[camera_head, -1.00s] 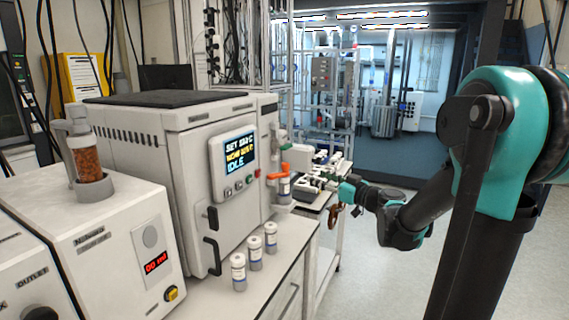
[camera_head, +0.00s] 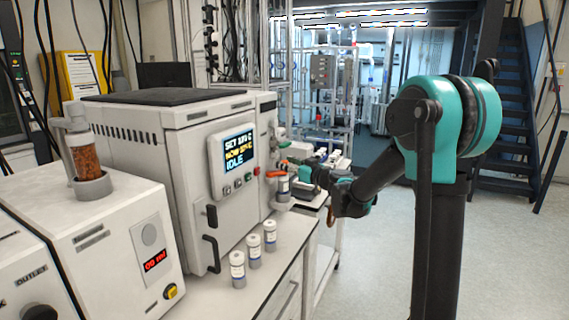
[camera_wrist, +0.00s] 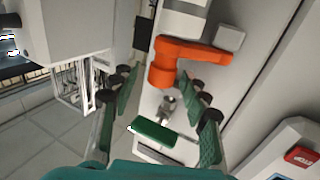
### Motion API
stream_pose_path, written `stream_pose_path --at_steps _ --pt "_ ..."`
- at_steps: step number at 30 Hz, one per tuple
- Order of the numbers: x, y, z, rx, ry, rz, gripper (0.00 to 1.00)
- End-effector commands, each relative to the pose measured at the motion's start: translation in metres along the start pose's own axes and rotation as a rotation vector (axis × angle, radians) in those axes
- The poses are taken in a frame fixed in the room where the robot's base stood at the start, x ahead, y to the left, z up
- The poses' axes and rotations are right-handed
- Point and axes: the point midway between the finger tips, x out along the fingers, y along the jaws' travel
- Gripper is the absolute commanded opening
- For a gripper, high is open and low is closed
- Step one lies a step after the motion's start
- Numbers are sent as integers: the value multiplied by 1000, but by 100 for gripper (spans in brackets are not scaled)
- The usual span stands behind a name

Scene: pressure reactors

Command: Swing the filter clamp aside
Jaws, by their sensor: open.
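The orange clamp part (camera_wrist: 190,52) is in the upper middle of the wrist view, bent like an L, with a round end pointing down. I take it for the filter clamp. It lies against a white and grey fitting (camera_wrist: 180,25), and a small silver knob (camera_wrist: 168,106) shows below it. Contact with the clamp cannot be told.
The white oven (camera_head: 180,150) with a display stands left of my gripper. Several small white vials (camera_head: 254,250) stand on the bench (camera_head: 290,245) in front. A metal rack (camera_head: 330,90) stands behind. The floor (camera_head: 500,250) to the right is clear.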

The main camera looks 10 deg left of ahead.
Motion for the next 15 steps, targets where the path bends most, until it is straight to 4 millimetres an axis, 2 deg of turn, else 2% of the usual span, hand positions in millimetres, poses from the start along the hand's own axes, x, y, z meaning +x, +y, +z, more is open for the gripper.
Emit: stream_pose_path --at_steps 4,12,13,15 --pt "9 -1 0 0 0 -1 46" --pt "10 0 0 0 0 0 46" --pt "10 0 0 0 0 0 45" --pt "10 0 0 0 0 0 36"
